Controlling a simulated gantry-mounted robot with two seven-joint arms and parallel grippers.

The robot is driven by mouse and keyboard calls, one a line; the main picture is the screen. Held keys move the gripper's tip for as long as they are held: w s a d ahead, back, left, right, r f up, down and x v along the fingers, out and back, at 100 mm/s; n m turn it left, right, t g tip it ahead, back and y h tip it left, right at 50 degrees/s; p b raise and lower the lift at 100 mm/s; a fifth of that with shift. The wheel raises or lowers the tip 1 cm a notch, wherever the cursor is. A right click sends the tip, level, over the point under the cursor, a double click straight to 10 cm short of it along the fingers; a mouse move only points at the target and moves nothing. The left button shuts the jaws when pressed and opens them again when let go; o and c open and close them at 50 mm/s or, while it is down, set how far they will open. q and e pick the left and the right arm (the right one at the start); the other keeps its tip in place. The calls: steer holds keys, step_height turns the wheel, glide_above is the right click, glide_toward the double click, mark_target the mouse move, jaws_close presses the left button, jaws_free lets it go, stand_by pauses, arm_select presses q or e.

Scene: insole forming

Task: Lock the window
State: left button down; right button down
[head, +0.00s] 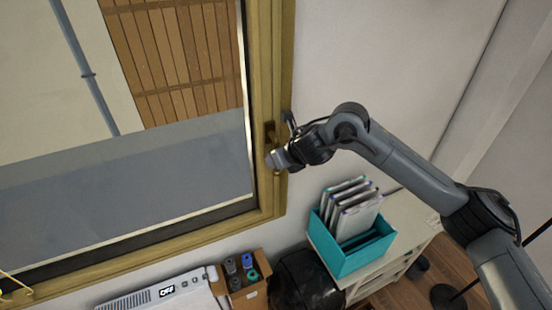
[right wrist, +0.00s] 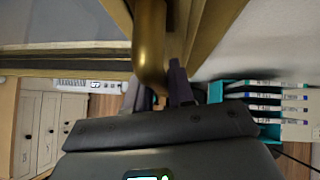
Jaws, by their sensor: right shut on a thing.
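The window (head: 180,120) has a wooden, yellowish frame (head: 268,60) and fills the left of the head view. Its brass handle (head: 270,131) is on the right side of the frame. My right gripper (head: 276,160) is at the handle, its arm coming in from the right. In the right wrist view the brass handle (right wrist: 151,45) runs down from the top edge and bends near my right gripper (right wrist: 172,88), which is shut on it. The fingertips are partly hidden, and the handle's lower part is partly covered by the gripper in the head view. My left gripper is not in view.
A teal file box (head: 345,262) with folders stands on a white cabinet (head: 408,225) below right. A cardboard box (head: 250,297) with rolls and a white unit (head: 165,292) reading OFF sit under the window. The wall (head: 390,60) right of the window is bare.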

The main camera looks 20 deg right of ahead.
steer(key=shift+d+f, duration=0.1)
steer(key=c, duration=1.1)
jaws_free()
steer(key=shift+s+r, duration=0.35)
steer(key=shift+r, duration=0.1)
steer(key=b+v, duration=0.1)
steer(key=v, duration=0.8)
steer(key=shift+s+d+r, duration=0.1)
steer(key=shift+s+r, duration=0.15)
steer(key=shift+s, duration=0.05)
steer(key=shift+f, duration=0.1)
